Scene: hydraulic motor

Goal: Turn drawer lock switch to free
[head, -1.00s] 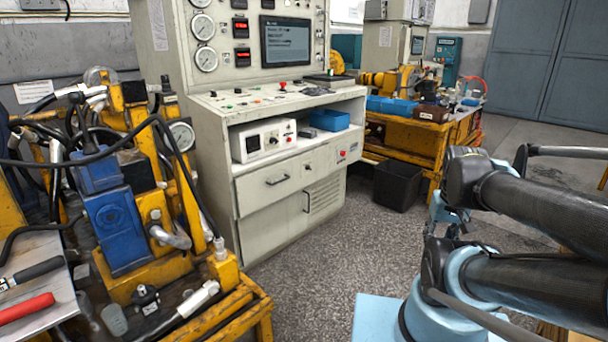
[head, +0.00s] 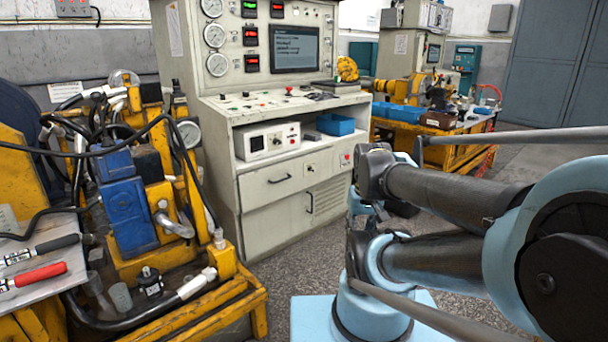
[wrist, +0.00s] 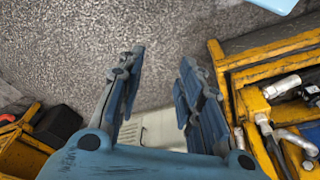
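The grey control cabinet (head: 225,120) stands left of centre in the head view. Its drawer (head: 262,190) appears closed and has a dark handle (head: 280,179). A small dark knob (head: 310,167), which looks like the drawer lock switch, sits on the drawer front right of the handle. Its setting is too small to read. A red button (head: 346,158) is further right. In the wrist view my gripper (wrist: 163,58) is open and empty over the floor, with part of a pale cabinet-like surface between its fingers. My gripper cannot be made out clearly in the head view.
A yellow hydraulic rig (head: 160,200) with hoses stands left of the cabinet. A white instrument box (head: 268,140) and a blue bin (head: 335,124) sit on the shelf above the drawer. A yellow workbench (head: 460,145) is behind my arm. Speckled floor (head: 290,270) lies before the cabinet.

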